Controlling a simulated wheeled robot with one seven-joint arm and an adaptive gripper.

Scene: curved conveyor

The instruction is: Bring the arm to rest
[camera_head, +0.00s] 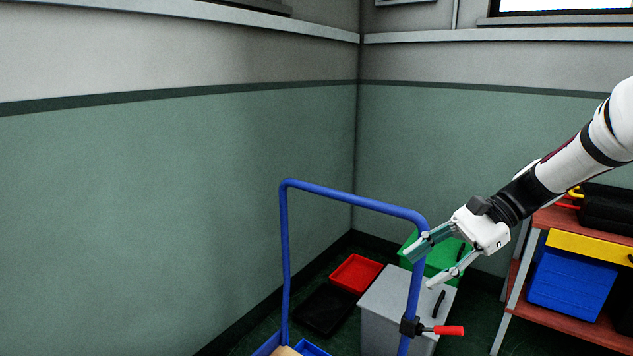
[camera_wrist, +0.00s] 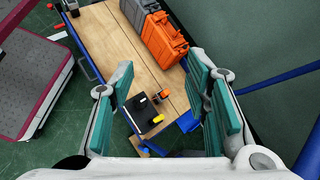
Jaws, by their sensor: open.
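My gripper (camera_head: 425,262) is at the right in the head view, at the end of my white arm that reaches in from the right edge. Its fingers are spread and nothing is between them. It appears near the blue cart handle (camera_head: 350,200); I cannot tell the exact gap. In the wrist view my gripper (camera_wrist: 170,110) shows two teal-padded fingers wide apart. Below them is a wooden cart top (camera_wrist: 115,50) with a black box-like item (camera_wrist: 143,113) and a small orange item (camera_wrist: 161,96).
Orange cases (camera_wrist: 163,42) stand on the cart top. A grey box (camera_head: 380,305), a green box (camera_head: 440,255), and a red tray (camera_head: 356,273) are on the floor by the corner. A shelf with a blue bin (camera_head: 570,280) stands at the right. The left wall area is clear.

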